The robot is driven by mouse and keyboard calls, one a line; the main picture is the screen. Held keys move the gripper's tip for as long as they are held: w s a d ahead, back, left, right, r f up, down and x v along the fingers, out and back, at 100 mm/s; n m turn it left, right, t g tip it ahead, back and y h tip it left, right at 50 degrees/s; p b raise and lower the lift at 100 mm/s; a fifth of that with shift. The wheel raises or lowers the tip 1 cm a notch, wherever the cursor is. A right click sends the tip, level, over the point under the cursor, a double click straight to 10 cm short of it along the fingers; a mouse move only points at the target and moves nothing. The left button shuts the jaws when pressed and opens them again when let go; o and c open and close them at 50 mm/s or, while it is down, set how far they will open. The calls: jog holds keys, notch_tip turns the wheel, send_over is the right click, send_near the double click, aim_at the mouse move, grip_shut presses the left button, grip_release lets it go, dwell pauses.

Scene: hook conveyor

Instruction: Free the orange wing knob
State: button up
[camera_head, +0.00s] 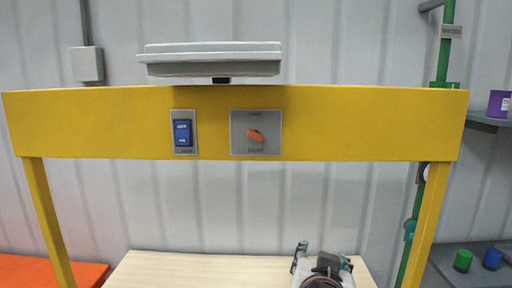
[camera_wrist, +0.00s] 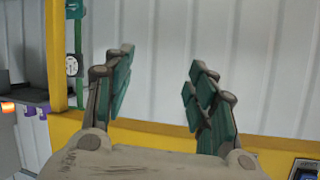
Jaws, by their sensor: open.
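The orange wing knob (camera_head: 256,135) sits on a square grey plate (camera_head: 240,147) on the yellow crossbeam, right of a blue rocker switch (camera_head: 182,133). Its wing lies tilted, from upper left to lower right. Small lettering on the plate is too small to read. My gripper (camera_head: 322,258) is low in the head view, below and right of the knob and apart from it. In the wrist view my gripper (camera_wrist: 160,64) has its green-padded fingers spread with nothing between them. The knob does not show in the wrist view; part of the blue switch (camera_wrist: 306,172) does, at bottom right.
The yellow frame (camera_head: 360,123) has a post at each side. A grey hood (camera_head: 210,58) stands out above the beam. A pale wooden tabletop (camera_head: 200,270) lies below. Green pipework (camera_head: 412,225) and shelves with cans are at right. An orange surface (camera_head: 50,272) is at lower left.

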jog(key=a+r+t+y+p, duration=0.1)
jog(key=a+r+p, duration=0.2)
jog(key=r, duration=0.3)
jog(key=a+r+t+p, duration=0.2)
jog(key=a+r+p, duration=0.2)
jog(key=r, duration=0.3)
jog(key=m+t+y+p, duration=0.1)
jog(key=t+y+p, duration=0.1)
jog(key=p, duration=0.2)
send_near(256, 135)
jog(key=w+p, duration=0.1)
jog(key=w, duration=0.9)
jog(key=shift+s, duration=0.1)
jog(key=c, duration=1.1)
